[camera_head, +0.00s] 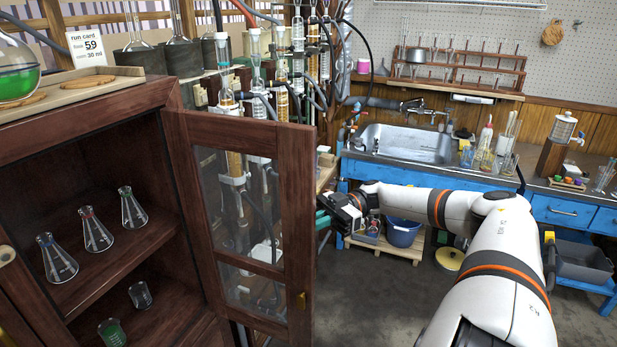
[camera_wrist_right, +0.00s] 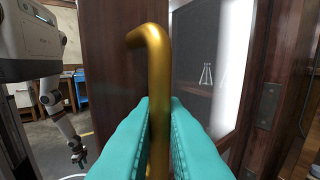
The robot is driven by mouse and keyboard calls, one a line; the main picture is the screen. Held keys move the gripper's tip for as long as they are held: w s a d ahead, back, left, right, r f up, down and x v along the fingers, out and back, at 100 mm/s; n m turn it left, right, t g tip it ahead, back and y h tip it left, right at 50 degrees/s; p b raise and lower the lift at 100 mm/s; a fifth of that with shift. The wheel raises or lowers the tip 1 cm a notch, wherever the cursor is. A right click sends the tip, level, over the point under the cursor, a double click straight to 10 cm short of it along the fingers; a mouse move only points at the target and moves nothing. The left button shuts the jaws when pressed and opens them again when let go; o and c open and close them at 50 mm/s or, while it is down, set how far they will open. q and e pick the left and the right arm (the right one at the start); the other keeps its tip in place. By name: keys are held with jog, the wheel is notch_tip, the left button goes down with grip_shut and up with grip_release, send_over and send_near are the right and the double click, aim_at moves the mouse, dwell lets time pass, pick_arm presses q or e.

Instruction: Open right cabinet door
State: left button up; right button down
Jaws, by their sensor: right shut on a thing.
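The right cabinet door (camera_head: 300,200) has a dark wood frame with glass panes. It stands swung open, out from the cabinet (camera_head: 120,100), and the shelves beside it are exposed. My right gripper (camera_head: 322,218) is at the far side of the door's free edge, its teal fingers partly hidden by the frame. In the right wrist view, the teal fingers (camera_wrist_right: 158,140) are shut on a brass bar handle (camera_wrist_right: 156,60), one on each side. The door's wood (camera_wrist_right: 110,70) shows behind the handle.
Conical flasks (camera_head: 97,232) stand on the cabinet's upper shelf; small beakers (camera_head: 140,295) are below. Glassware and tubing (camera_head: 290,80) stand behind the door. Open floor (camera_head: 390,300) lies right of the door, before a blue sink bench (camera_head: 430,178) and a blue bucket (camera_head: 402,232).

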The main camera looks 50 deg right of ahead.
jog(key=c, duration=1.8)
grip_release()
jog(key=shift+w, duration=0.1)
jog(key=shift+c, duration=0.2)
jog(key=shift+d, duration=0.1)
jog(key=b+v, duration=0.4)
jog(key=v, duration=0.7)
jog(key=shift+d+b, duration=0.35)
jog(key=shift+b, duration=0.05)
